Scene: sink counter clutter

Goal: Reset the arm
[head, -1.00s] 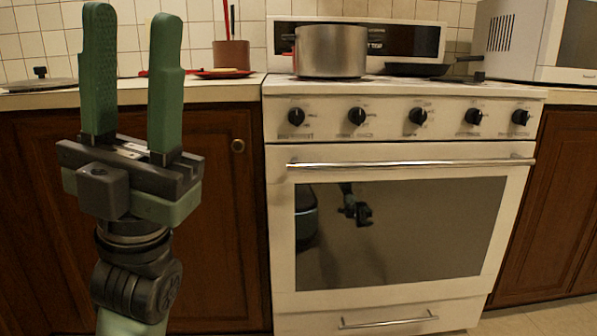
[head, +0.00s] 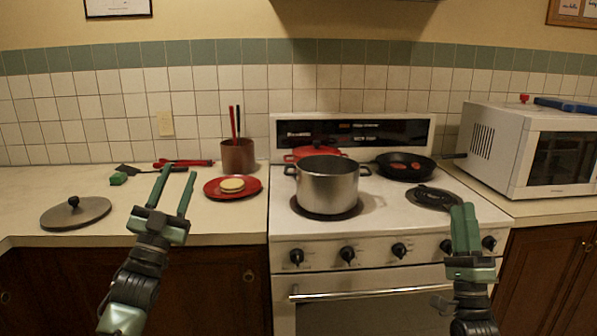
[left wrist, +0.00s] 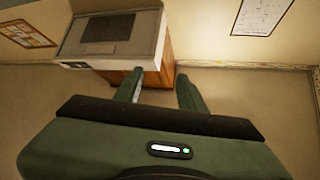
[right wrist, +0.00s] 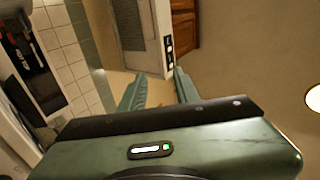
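My left gripper (head: 180,170) is raised in front of the left counter's front edge. Its two green fingers stand apart with nothing between them; the left wrist view (left wrist: 158,82) also shows the gap. My right gripper (head: 465,207) is raised in front of the right side of the stove. Its fingers overlap in the head view, but the right wrist view (right wrist: 160,76) shows them apart and empty. Neither gripper appears to hold anything.
A steel pot (head: 328,187) and a black pan (head: 406,166) stand on the stove (head: 390,222). A red plate (head: 215,190), utensil pot (head: 238,156) and lid (head: 76,213) are on the left counter (head: 25,187). A microwave (head: 530,148) stands right.

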